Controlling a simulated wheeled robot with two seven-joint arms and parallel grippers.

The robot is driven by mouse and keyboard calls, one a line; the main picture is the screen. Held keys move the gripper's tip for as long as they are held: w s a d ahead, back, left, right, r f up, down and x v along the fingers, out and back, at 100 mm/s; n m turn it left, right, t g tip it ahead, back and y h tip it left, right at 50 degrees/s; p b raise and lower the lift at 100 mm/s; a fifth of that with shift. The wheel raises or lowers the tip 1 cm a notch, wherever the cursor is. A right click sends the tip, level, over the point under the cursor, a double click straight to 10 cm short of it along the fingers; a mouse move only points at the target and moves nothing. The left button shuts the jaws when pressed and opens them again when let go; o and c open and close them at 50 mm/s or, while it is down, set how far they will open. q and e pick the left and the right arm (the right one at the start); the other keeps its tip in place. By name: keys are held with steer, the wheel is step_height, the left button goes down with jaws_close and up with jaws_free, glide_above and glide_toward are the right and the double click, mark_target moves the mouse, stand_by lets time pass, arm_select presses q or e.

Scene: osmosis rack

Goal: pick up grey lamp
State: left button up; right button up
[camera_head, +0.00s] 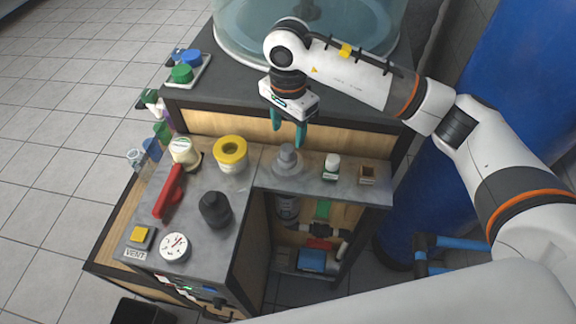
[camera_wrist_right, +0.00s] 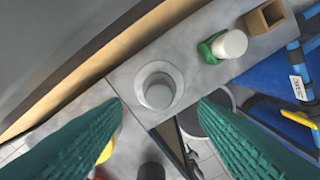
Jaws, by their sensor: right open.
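The grey lamp (camera_head: 288,160), a short rounded cap on a wider round base, stands upright on the grey counter near its inner corner. It also shows in the right wrist view (camera_wrist_right: 158,92), seen from above, as a cylinder on a round base between the two fingers. My right gripper (camera_head: 288,130) has teal fingers, apart and empty, pointing down above and just behind the lamp in the head view. No contact with the lamp shows. My left gripper is not in view.
Right of the lamp stand a white-capped green item (camera_head: 332,166) and a small brown box (camera_head: 367,174). Left are a yellow ring-topped container (camera_head: 230,152), a black knob (camera_head: 215,208), a red handle (camera_head: 170,192) and a gauge (camera_head: 174,247). A raised ledge with a glass vessel (camera_head: 240,30) is behind.

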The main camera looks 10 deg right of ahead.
mark_target(287, 147)
step_height(287, 147, down, 6)
steer(key=p, duration=0.2)
steer(key=shift+a+r+p, duration=0.1)
steer(key=shift+p, duration=0.3)
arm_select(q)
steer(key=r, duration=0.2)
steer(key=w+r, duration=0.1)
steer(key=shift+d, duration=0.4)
arm_select(e)
steer(key=c, duration=0.9)
